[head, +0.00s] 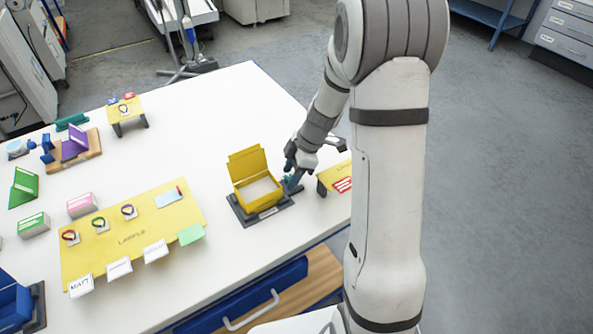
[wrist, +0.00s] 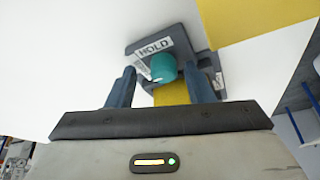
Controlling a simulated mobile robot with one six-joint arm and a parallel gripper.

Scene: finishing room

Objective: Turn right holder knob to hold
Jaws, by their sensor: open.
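A teal round knob (wrist: 163,67) sits on a dark grey plate (wrist: 133,48) in the wrist view. A white label reading HOLD (wrist: 154,47) lies on the plate just above it. A small pale mark shows at the knob's lower left edge, away from that label. My gripper (wrist: 160,72) is open, with one finger on each side of the knob; I cannot tell whether either finger touches it. In the head view my gripper (head: 293,178) is low beside the right side of an open yellow box (head: 258,193) on a dark base. The knob is mostly hidden there.
A yellow stand with a red-and-white label (head: 342,184) is close on the right of my gripper. A yellow mat (head: 130,238) with tags and cards lies to the left. The white table (head: 225,105) is clear behind the box.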

